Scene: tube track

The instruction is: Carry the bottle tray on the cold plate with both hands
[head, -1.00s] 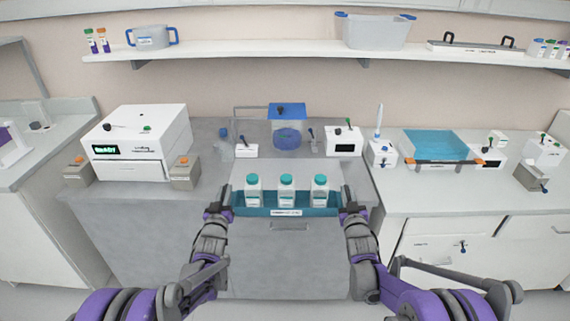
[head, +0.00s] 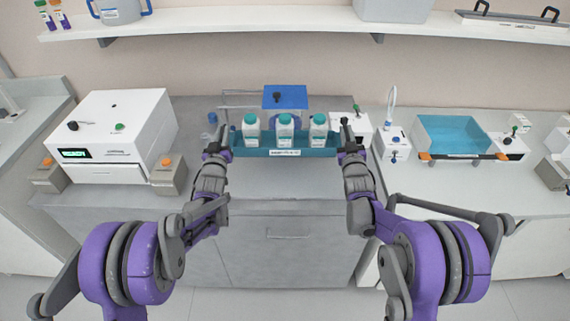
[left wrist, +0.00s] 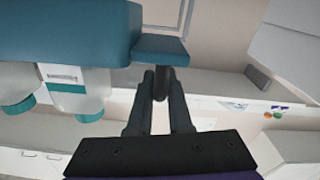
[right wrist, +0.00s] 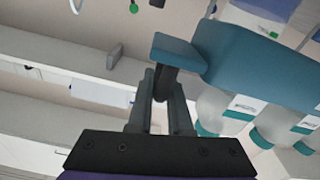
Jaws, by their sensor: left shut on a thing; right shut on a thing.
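The teal bottle tray (head: 240,152) is held level above the grey bench, with three white bottles (head: 284,131) with teal caps standing in it. My left gripper (head: 216,150) is shut on the tray's left end handle; the left wrist view shows its fingers (left wrist: 160,85) around a dark post under the teal tab (left wrist: 160,46). My right gripper (head: 348,150) is shut on the right end handle; its fingers (right wrist: 160,85) close on a similar post in the right wrist view. I cannot make out the cold plate for certain; the tray hides part of the bench behind it.
A blue-topped device (head: 285,97) stands right behind the tray. A white box machine (head: 118,130) is at the left, flanked by two small grey blocks with orange tops. A small white device (head: 352,127) and a blue basin (head: 453,135) are at the right. A shelf (head: 250,24) runs above.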

